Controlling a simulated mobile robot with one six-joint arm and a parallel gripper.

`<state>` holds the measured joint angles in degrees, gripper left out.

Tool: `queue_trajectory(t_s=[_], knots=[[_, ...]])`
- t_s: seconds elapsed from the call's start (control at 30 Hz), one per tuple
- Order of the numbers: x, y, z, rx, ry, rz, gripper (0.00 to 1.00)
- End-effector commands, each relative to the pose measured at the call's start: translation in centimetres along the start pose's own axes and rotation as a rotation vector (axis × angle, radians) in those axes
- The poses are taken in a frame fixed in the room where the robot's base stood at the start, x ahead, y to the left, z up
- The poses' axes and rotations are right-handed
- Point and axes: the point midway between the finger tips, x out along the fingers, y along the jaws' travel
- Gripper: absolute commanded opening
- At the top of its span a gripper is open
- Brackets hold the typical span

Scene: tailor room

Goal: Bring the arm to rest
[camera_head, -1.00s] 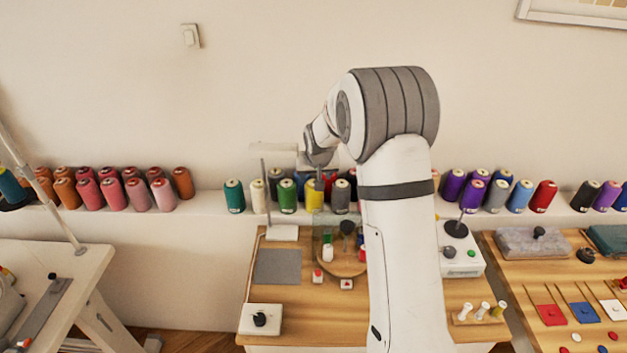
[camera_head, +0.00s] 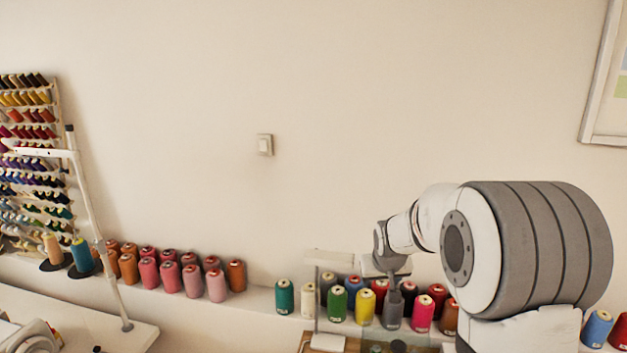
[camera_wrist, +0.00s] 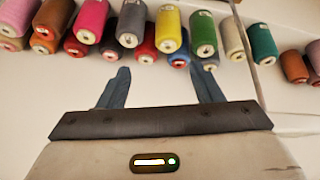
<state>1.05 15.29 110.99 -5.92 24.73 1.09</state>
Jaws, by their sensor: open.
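My gripper (camera_wrist: 157,78) is open in the wrist view, with its two blue-grey fingers apart and nothing between them. Past the fingertips is the row of thread spools, shown upside down. In the head view my arm (camera_head: 535,250) is bent at the right, with its wrist (camera_head: 385,240) reaching left above the spools. The gripper's fingers are too small there to tell apart.
Thread spools stand along the wall ledge, with a pink one (camera_head: 192,281) at left and a yellow one (camera_head: 365,307) by my wrist. A white stand (camera_head: 92,210) and a spool rack (camera_head: 35,150) are at the left.

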Motion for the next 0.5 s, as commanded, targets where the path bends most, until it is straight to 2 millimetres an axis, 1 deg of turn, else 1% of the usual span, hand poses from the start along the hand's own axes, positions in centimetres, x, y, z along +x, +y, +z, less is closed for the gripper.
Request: queue_trajectory(t_s=[0.03,0.07,0.1,0.17,0.2,0.27,0.3,0.37,0.4,0.47,0.5], knots=[[-2.9,0.0,0.5,0.004,-0.001,-0.001,0.59],[-4.3,0.0,1.0,0.006,-0.006,-0.001,0.59],[-6.2,0.0,1.9,0.01,-0.015,-0.003,0.59],[-8.9,-0.1,3.2,0.015,-0.026,-0.005,0.59],[-10.6,-0.1,4.2,0.019,-0.034,-0.007,0.59],[-13.1,-0.2,5.8,0.024,-0.047,-0.01,0.59],[-14.6,-0.3,6.9,0.027,-0.056,-0.012,0.59],[-16.8,-0.4,8.6,0.031,-0.068,-0.016,0.59],[-18.2,-0.5,9.8,0.035,-0.076,-0.019,0.59],[-20.2,-0.7,11.7,0.039,-0.087,-0.023,0.59],[-21.4,-0.8,13.0,0.041,-0.096,-0.026,0.59]])
